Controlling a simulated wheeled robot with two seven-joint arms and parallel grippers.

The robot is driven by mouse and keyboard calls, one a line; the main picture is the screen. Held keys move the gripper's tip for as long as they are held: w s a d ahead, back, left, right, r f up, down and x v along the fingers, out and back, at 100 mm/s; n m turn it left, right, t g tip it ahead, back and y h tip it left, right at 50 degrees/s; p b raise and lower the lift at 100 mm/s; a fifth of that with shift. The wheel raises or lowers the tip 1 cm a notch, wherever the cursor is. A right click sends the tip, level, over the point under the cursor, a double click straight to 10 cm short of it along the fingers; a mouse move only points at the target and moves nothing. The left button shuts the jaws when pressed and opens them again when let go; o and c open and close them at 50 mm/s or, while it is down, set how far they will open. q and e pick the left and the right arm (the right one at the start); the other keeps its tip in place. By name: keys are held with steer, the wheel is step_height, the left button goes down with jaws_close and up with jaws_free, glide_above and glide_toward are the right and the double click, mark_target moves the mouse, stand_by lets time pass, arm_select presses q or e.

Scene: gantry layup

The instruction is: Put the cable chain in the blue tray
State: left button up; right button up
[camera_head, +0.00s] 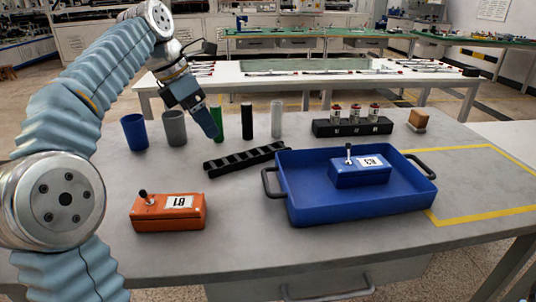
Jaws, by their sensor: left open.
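The cable chain (246,158) is a black segmented strip. It lies on the grey table at a slant, left of the blue tray, with its right end close to the tray's back left corner. The blue tray (303,211) has black side handles and holds a blue box with a small lever and a white label (360,171). My left gripper (208,128) is open and empty, above the table behind the chain's left end. It does not touch the chain. My right gripper is not in view.
An orange switch box (168,212) sits at front left. A blue cup (135,132), grey cup (175,128) and green (217,122), black (247,121) and grey cylinders (277,118) stand behind. Yellow-taped area (480,185) is clear.

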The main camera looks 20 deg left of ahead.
mark_target(228, 160)
arm_select(q)
steer(key=b+x, duration=0.2)
steer(key=x, duration=0.9)
steer(key=shift+w+d+f, duration=0.1)
steer(key=shift+d+f, duration=0.05)
steer(key=shift+f, duration=0.15)
